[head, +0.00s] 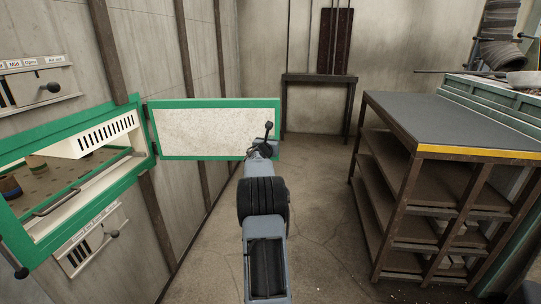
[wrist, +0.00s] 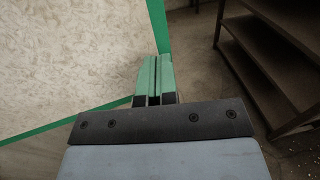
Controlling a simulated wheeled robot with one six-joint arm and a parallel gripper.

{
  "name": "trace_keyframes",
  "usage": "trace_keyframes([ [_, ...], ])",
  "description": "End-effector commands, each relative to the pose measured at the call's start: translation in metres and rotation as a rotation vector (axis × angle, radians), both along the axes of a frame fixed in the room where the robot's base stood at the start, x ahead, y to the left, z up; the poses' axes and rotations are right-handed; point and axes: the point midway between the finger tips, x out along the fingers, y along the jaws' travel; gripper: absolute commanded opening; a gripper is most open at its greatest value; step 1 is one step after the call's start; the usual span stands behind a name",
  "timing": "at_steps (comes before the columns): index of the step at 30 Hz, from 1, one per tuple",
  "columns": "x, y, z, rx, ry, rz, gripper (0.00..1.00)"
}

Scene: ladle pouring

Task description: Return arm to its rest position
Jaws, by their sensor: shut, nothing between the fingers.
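My gripper (wrist: 153,80) is shut and empty in the wrist view, its two green fingers side by side. In the head view my arm stretches forward from the bottom centre, and its far end covers the lower right part of an open door. The door (head: 205,130) has a green frame and a pale panel, which also fills the left of the wrist view (wrist: 60,60). I cannot tell whether the gripper touches the door. A black handle with a knob (head: 268,129) shows just above the arm's end.
A green-framed wall chamber (head: 140,160) stands open at left, with small containers (head: 10,187) inside. A shelved workbench (head: 460,115) with a yellow edge stands at right. A dark narrow table (head: 318,78) is at the back wall. The floor (head: 325,200) between arm and bench is clear.

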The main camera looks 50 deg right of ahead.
Motion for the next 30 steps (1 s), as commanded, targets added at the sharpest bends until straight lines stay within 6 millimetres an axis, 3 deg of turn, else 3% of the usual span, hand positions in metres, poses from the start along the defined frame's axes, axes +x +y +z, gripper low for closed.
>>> trace_keyframes([
  [6, -0.018, 0.028, 0.000, 0.000, 0.000, 0.003, 0.00],
  [12, -0.031, 0.044, 0.001, -0.001, -0.001, 0.002, 0.00],
  [26, -0.039, 0.052, 0.000, 0.003, -0.011, 0.000, 0.00],
  [30, -0.050, 0.050, -0.008, 0.078, -0.147, -0.061, 0.00],
])
